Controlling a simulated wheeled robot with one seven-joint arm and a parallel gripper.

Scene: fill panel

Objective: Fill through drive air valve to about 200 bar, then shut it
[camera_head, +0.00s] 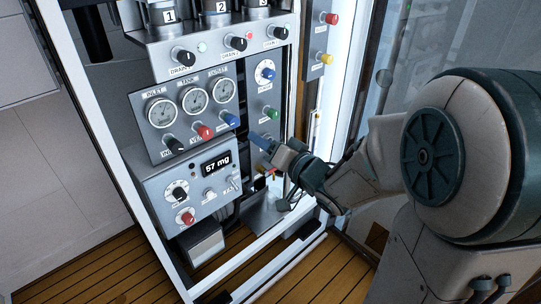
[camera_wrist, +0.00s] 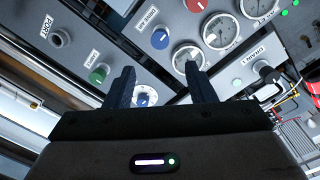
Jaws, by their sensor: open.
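The blue knob (camera_head: 230,119) sits at the right end of the knob row below the gauges; it also shows in the wrist view (camera_wrist: 160,39). My gripper (camera_head: 259,139) is close to the panel, right of and below the blue knob. In the wrist view my gripper (camera_wrist: 160,66) is open and empty, its fingers apart, with the blue knob beyond the fingertips and no visible contact.
A green knob (camera_head: 271,114) and a white dial with a blue centre (camera_head: 265,73) are on the narrow right-hand panel. A red knob (camera_head: 204,132) and black knob (camera_head: 173,145) are left of the blue one. Drain knobs (camera_head: 236,42) are above.

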